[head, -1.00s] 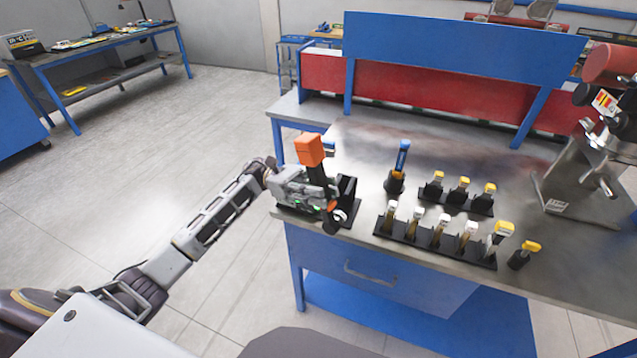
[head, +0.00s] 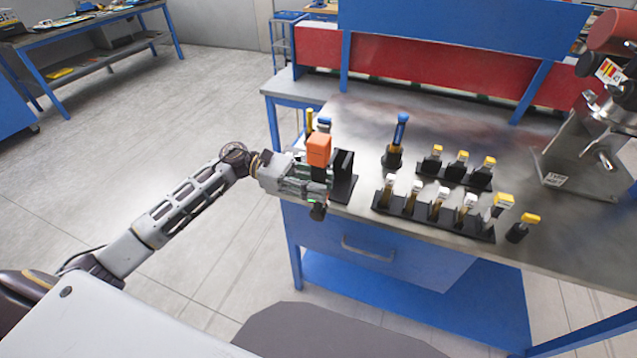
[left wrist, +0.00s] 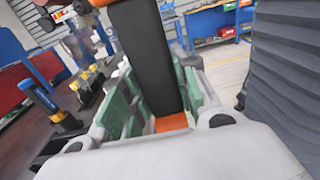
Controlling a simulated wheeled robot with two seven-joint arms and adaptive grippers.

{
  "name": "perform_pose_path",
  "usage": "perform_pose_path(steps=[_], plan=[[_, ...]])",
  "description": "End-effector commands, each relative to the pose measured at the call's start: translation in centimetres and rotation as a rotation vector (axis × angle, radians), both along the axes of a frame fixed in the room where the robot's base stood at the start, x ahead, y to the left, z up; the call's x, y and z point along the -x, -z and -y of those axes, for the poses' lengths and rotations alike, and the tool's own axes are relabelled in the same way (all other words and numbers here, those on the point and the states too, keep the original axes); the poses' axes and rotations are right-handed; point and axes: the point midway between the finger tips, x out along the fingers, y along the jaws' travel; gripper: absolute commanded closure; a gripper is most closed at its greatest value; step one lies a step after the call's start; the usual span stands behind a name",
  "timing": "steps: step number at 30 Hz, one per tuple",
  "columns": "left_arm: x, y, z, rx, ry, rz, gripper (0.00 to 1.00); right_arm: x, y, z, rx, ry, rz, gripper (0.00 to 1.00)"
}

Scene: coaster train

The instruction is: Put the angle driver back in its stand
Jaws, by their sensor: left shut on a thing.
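The angle driver has an orange block (head: 319,149) on top and a black end (head: 317,212) hanging below my left gripper (head: 312,185). My left gripper is shut on the driver, which stands about upright at the bench's front left corner. In the left wrist view the driver's black handle (left wrist: 148,60) runs between the green-lined fingers (left wrist: 160,100), with a bit of orange (left wrist: 172,122) at the near end. The black stand (head: 344,172) shows just right of the driver. Its lower part is largely hidden by the gripper, so I cannot tell whether they touch. My right gripper is out of view.
The metal bench (head: 365,120) holds a blue-handled tool (head: 401,132) in a black holder and black racks (head: 433,218) of yellow- and white-topped pieces right of the stand. A yellow-and-blue item (head: 310,122) is behind the driver. A metal machine (head: 580,165) stands far right.

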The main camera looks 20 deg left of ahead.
Motion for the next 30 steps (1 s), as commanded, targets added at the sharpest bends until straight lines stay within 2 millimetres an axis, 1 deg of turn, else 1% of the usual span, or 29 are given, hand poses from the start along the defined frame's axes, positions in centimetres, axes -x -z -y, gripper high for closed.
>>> perform_pose_path(steps=[1, 9, 14, 20, 30], plan=[[0.0, -0.3, 0.0, 0.004, 0.0, 0.004, 1.0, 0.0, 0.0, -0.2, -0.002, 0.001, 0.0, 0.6], [-0.2, -0.3, 0.0, 0.005, 0.0, 0.004, 1.0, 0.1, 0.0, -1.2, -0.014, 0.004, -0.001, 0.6], [-0.6, -0.3, 0.0, 0.006, -0.001, 0.004, 1.0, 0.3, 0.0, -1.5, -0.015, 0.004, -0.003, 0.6], [-1.5, -0.3, 0.0, 0.006, 0.0, 0.004, 1.0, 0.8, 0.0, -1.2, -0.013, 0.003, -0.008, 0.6], [-3.6, -0.4, 0.1, 0.007, -0.001, 0.004, 1.0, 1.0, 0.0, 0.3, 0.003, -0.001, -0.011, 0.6]])
